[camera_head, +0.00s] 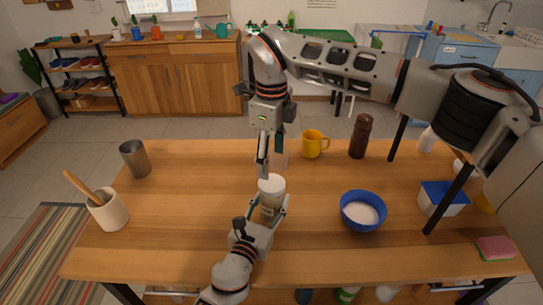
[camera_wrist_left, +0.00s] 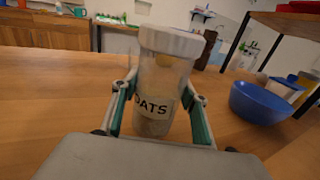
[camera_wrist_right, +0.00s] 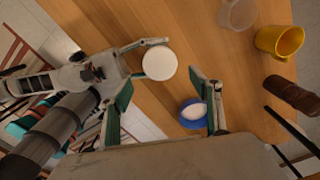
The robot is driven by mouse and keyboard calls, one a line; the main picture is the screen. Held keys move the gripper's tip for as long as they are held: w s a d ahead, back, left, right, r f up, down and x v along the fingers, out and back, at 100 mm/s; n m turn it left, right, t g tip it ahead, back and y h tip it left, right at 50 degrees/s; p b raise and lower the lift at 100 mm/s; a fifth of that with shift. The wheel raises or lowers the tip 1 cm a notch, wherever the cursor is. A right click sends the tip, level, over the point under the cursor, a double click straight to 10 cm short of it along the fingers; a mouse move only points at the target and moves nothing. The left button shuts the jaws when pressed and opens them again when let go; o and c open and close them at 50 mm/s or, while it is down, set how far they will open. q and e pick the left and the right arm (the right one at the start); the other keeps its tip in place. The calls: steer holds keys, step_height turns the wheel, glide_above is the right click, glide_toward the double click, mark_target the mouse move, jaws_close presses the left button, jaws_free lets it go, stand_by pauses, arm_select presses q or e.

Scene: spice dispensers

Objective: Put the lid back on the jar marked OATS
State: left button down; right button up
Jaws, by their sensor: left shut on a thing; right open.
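The clear jar marked OATS (camera_wrist_left: 155,92) stands upright near the table's middle, with pale contents. Its white lid (camera_wrist_left: 172,42) is on top and looks level; I cannot tell how firmly it sits. My left gripper (camera_head: 268,207) is shut around the jar's body, one finger on each side. My right gripper (camera_head: 270,168) points down just above the jar, open and empty. In the right wrist view, the round white lid (camera_wrist_right: 159,62) shows from above, beyond the gap between the open fingers.
A blue bowl of white contents (camera_head: 362,211) stands right of the jar. Behind are a yellow mug (camera_head: 314,144), a brown mill (camera_head: 360,136) and a clear cup (camera_wrist_right: 238,14). A metal cup (camera_head: 135,159) and utensil crock (camera_head: 107,210) stand left. The left-centre tabletop is clear.

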mark_target(272, 182)
steer(key=shift+f, duration=0.1)
steer(key=shift+f, duration=3.9)
steer(key=c, duration=1.2)
steer(key=shift+o, duration=0.2)
steer(key=m, duration=0.5)
steer(key=shift+m, duration=0.4)
steer(key=m, duration=0.5)
steer(key=shift+m, duration=0.3)
steer(key=o, duration=1.2)
steer(key=shift+o, duration=0.2)
